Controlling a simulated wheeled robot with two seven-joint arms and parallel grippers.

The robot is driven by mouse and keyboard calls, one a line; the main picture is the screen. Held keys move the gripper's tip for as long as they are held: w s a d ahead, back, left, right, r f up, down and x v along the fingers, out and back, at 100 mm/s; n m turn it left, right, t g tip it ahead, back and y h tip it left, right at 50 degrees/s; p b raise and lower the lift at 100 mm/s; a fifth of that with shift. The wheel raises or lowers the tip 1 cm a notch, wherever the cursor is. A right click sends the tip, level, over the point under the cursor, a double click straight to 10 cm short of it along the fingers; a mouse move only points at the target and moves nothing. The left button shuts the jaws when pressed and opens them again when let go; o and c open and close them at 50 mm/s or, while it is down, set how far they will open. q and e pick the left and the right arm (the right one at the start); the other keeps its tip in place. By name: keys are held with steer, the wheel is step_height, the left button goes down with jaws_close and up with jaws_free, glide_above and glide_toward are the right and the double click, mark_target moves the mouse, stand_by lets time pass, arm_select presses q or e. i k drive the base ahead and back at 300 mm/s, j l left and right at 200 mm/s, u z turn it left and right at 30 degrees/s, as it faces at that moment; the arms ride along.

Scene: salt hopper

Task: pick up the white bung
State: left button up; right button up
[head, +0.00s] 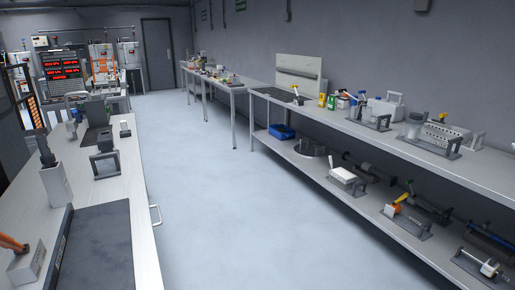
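I cannot pick out the white bung with certainty; many small parts on the benches are too small to tell apart. Neither of my grippers shows in the head view.
A left bench (122,202) carries a dark mat (97,245), a block with an orange handle (27,262) and grey fixtures. A long right bench (345,123) holds cans, jars and devices. Its lower shelf (330,184) holds a blue bin (282,132) and several mechanisms. The floor (208,200) between is clear.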

mark_target(123, 123)
steer(key=i+l, duration=0.1)
steer(key=i, duration=0.35)
steer(key=i+l, duration=0.1)
steer(key=i, duration=0.4)
steer(key=i+l+u, duration=0.1)
steer(key=i, duration=0.35)
steer(key=i+l+u, duration=0.2)
steer(key=i+u, duration=0.25)
steer(key=i+l+u, duration=0.3)
steer(key=u, duration=0.15)
steer(key=i+l+u, duration=0.6)
steer(key=l+u, duration=0.3)
steer(key=i+l+u, duration=0.1)
steer(key=l+u, duration=0.3)
steer(key=i+l+u, duration=0.2)
steer(key=u, duration=0.2)
steer(key=i+l+u, duration=0.35)
